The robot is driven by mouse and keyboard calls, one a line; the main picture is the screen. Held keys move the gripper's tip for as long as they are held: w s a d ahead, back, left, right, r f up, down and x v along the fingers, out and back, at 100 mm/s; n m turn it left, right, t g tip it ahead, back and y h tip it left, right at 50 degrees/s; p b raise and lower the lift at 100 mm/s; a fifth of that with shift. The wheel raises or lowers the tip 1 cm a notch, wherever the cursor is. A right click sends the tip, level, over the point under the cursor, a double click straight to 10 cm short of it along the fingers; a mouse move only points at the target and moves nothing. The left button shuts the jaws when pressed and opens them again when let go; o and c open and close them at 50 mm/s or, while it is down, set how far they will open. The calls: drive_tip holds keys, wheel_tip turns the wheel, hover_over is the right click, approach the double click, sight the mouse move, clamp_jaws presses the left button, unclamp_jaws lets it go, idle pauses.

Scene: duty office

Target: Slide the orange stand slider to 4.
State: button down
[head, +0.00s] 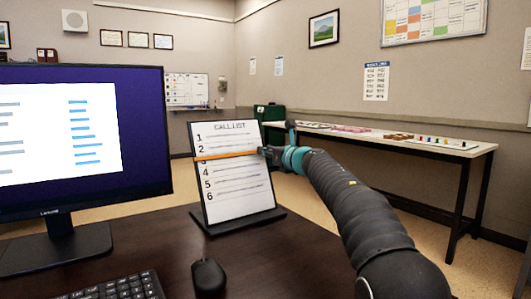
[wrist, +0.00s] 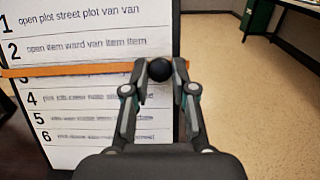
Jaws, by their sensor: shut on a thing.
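The call list stand (head: 237,190) stands tilted back on the desk, with a white sheet numbered 1 to 6. The orange slider (head: 226,155) lies across the sheet just below line 2, covering the upper part of the 3. It also shows in the wrist view (wrist: 75,69), with a dark round knob (wrist: 159,70) at its right end. My gripper (head: 267,152) is at the stand's right edge. In the wrist view its two fingers are shut on the knob, one on each side. Line 4 is uncovered, below the slider.
A monitor (head: 80,140) stands left of the stand. A black mouse (head: 208,277) and a keyboard (head: 115,288) lie in front on the dark desk (head: 285,262). A side table (head: 400,142) with small items runs along the right wall. The floor right of the stand is clear.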

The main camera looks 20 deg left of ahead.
drive_tip(key=f+b, duration=0.2)
drive_tip(key=s+d+f+b, duration=0.1)
drive_tip(key=f+b, duration=0.3)
drive_tip(key=shift+s+d+f, duration=0.15)
drive_tip(key=shift+s+d, duration=0.2)
drive_tip(key=shift+d, duration=0.05)
drive_tip(key=c, duration=0.9)
unclamp_jaws()
drive_tip(key=shift+c, duration=0.2)
drive_tip(key=v, duration=1.2)
